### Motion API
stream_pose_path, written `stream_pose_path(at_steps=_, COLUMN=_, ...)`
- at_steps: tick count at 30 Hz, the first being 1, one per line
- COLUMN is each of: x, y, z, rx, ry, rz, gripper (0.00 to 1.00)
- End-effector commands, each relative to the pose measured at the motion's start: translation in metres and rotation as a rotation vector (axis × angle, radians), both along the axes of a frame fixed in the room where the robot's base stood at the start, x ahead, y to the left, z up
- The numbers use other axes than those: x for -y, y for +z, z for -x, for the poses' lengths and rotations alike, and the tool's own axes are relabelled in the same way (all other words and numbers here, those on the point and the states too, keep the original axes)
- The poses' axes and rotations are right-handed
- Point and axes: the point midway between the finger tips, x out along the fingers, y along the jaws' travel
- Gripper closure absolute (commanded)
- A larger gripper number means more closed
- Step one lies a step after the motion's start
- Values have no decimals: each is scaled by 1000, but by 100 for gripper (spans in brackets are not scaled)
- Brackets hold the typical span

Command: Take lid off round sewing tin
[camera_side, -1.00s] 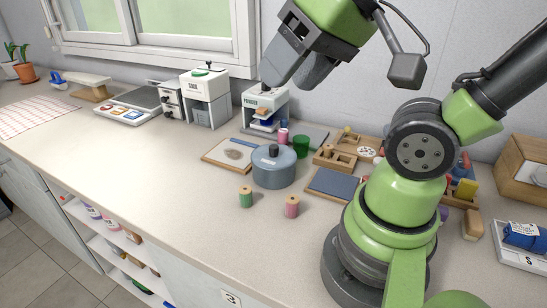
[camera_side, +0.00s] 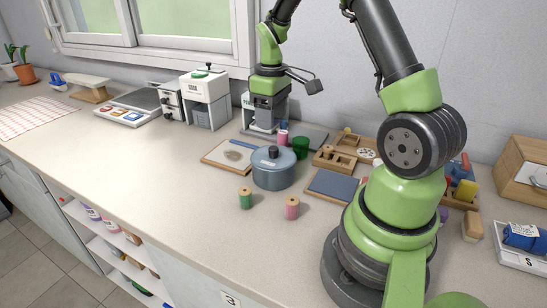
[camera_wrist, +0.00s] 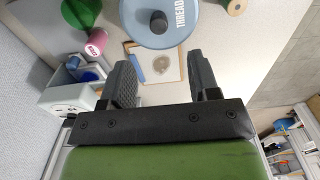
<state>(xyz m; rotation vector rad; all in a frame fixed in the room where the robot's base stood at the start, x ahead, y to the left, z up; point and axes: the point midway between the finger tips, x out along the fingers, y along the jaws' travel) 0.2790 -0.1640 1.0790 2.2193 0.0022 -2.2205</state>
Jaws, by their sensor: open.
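The round sewing tin (camera_side: 274,172) is blue-grey and stands upright on the counter. Its lid (camera_side: 274,157) sits on top with a dark knob (camera_side: 273,151) in the middle. In the wrist view the lid (camera_wrist: 180,20) shows from above at the top, with the word THREAD on it and the dark knob (camera_wrist: 158,22). My gripper (camera_wrist: 163,60) is open and empty, its two dark fingers apart. In the side view my gripper (camera_side: 262,125) points down behind the tin, above and apart from it, in front of the small white machine.
A green spool (camera_side: 245,197) and a pink spool (camera_side: 292,207) stand in front of the tin. A wooden-edged board (camera_side: 222,155) lies left, a blue pad (camera_side: 330,184) right. The front-left counter is clear.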

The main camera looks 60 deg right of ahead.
Motion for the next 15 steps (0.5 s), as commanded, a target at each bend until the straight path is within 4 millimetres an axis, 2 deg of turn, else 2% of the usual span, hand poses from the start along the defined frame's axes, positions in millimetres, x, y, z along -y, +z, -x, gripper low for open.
stream_pose_path(at_steps=3, x=-1, y=-19, z=1, rx=-4, ry=-1, rz=-3, gripper=44)
stream_pose_path(at_steps=11, x=0, y=-43, z=2, rx=-3, ry=-3, rz=-2, gripper=44)
stream_pose_path(at_steps=15, x=1, y=-66, z=5, rx=-4, ry=-2, rz=-3, gripper=44)
